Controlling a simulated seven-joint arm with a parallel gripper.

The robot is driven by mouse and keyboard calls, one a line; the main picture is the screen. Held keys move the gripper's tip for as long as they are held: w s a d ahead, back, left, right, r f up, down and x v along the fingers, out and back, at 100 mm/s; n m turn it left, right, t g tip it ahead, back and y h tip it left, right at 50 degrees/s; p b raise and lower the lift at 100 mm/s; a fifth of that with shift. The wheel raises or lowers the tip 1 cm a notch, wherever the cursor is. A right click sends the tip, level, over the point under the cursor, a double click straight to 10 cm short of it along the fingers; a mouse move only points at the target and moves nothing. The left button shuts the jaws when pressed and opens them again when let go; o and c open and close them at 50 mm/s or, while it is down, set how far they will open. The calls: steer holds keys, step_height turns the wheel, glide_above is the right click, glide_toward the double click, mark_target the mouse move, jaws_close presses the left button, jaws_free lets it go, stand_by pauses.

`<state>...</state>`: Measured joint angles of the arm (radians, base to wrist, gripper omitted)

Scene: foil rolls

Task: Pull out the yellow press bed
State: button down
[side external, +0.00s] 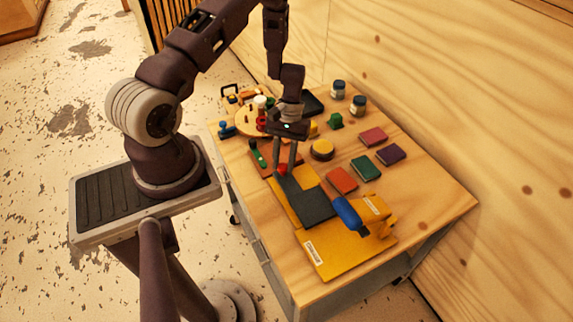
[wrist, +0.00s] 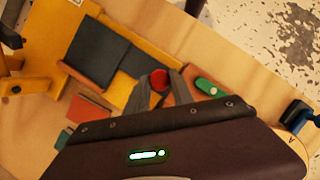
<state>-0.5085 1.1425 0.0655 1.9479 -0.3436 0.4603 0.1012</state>
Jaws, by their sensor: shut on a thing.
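The yellow press bed (side external: 306,178) sticks out from the yellow press base (side external: 337,262), with dark grey plates (side external: 308,207) on top. In the wrist view the bed (wrist: 121,90) shows beside two dark plates (wrist: 95,52). A red knob (wrist: 159,80) stands at the bed's outer end. My gripper (side external: 284,168) points down with its fingers shut on the red knob, one on each side. The press has a blue handle (side external: 347,214) lying beside the dark plates. The fingers partly hide the knob in the side view.
Orange (side external: 342,180), green (side external: 366,168), red (side external: 373,137) and purple (side external: 391,154) blocks lie to the right. A yellow-topped round piece (side external: 322,149) and two jars (side external: 338,89) stand behind. An orange-brown tray (side external: 262,161) with a green piece (wrist: 208,87) lies close beside my gripper.

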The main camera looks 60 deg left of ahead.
steer(key=shift+w, duration=0.1)
steer(key=c, duration=1.1)
jaws_free()
steer(key=shift+r, duration=0.1)
steer(key=w+r+m+t+y, duration=0.15)
steer(key=w+r, duration=0.25)
steer(key=r, duration=1.2)
steer(key=s+d+r+m+t, duration=0.1)
steer(key=d+r, duration=0.2)
steer(key=r, duration=0.3)
steer(key=s+d+r+m+t, duration=0.1)
steer(key=d+r+m, duration=0.1)
steer(key=d+r, duration=0.3)
steer(key=s+d+r+m+t+y, duration=0.1)
steer(key=s+d+r+m+t, duration=0.1)
steer(key=s+r, duration=0.3)
steer(key=s+d+r+m+t, duration=0.2)
steer(key=s+r, duration=0.4)
steer(key=s, duration=0.4)
steer(key=shift+d+r+t+y, duration=0.15)
steer(key=shift+d+t+y, duration=0.2)
steer(key=shift+d+t, duration=0.55)
